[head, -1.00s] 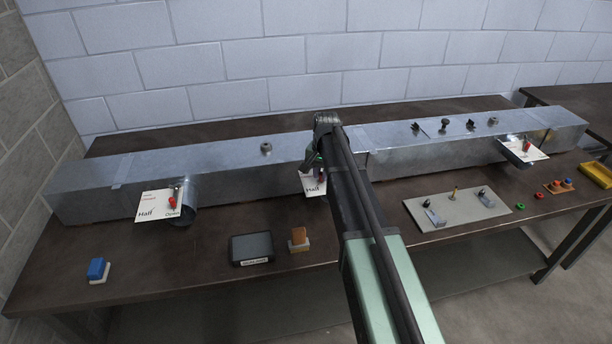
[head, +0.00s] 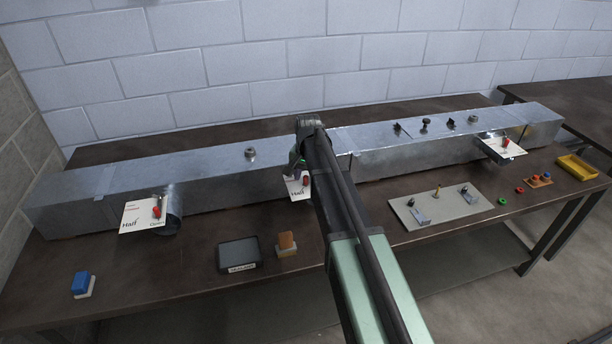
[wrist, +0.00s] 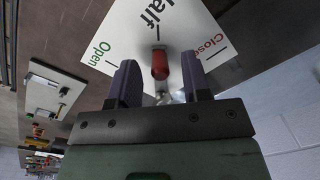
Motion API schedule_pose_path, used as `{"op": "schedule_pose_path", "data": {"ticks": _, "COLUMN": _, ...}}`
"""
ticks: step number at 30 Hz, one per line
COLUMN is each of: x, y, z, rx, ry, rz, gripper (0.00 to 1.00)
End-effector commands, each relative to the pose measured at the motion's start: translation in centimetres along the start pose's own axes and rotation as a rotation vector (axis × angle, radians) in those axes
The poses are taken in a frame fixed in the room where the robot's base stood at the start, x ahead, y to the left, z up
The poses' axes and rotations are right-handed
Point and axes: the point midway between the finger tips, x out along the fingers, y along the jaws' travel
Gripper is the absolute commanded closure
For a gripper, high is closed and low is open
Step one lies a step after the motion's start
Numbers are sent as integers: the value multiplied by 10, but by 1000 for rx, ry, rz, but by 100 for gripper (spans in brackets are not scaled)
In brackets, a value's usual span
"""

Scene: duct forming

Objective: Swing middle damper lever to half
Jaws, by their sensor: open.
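The middle damper lever has a red handle (wrist: 160,66), which also shows in the head view (head: 305,181). Behind it is a white card (wrist: 125,35) marked Open, Half and Close. In the wrist view the handle points at the Half mark. My gripper (wrist: 159,62) is open, with one dark finger on each side of the handle and a visible gap to both. In the head view my arm hides part of the card (head: 293,188) and most of the gripper.
A long metal duct (head: 215,168) runs along the bench (head: 190,260). Other red levers stand at its left (head: 156,212) and right (head: 505,143). A dark tray (head: 240,253), a brown block (head: 287,242) and a grey plate (head: 445,208) lie in front.

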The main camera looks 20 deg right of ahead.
Motion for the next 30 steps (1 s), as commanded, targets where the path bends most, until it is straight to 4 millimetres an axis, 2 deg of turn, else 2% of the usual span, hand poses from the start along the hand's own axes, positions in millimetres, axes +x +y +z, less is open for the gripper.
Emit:
{"op": "schedule_pose_path", "data": {"ticks": 9, "x": -76, "y": 0, "z": 0, "rx": 0, "ry": 0, "rz": 0, "gripper": 56}}
{"op": "schedule_pose_path", "data": {"ticks": 13, "x": -101, "y": 0, "z": 0, "rx": 0, "ry": 0, "rz": 0, "gripper": 56}}
{"op": "schedule_pose_path", "data": {"ticks": 16, "x": -107, "y": 0, "z": 0, "rx": 0, "ry": 0, "rz": 0, "gripper": 56}}
{"op": "schedule_pose_path", "data": {"ticks": 30, "x": -104, "y": 0, "z": 0, "rx": -24, "ry": 0, "rz": 0, "gripper": 56}}
